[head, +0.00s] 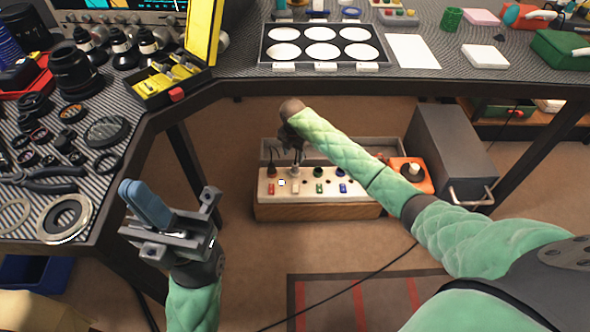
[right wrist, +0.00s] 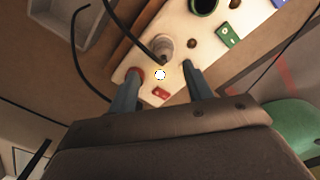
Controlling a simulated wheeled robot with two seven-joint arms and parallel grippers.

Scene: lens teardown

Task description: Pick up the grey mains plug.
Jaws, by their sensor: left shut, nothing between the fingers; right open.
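The grey mains plug (head: 295,172) stands in the cream socket strip (head: 330,187) on the floor under the bench. In the right wrist view the plug (right wrist: 165,48) has a black cable and sits just beyond the fingertips, between their lines. My right gripper (right wrist: 162,72) is open above the strip, its fingers apart and not visibly touching the plug. In the head view the right gripper (head: 291,143) is dark and partly hides the strip's back edge. My left gripper (head: 140,196) is shut and empty, at the left by the bench edge.
Coloured tags lie along the strip. A grey box (head: 452,150) and an orange item (head: 412,172) stand to the right. The bench edge (head: 400,85) overhangs behind. A black cable crosses the floor.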

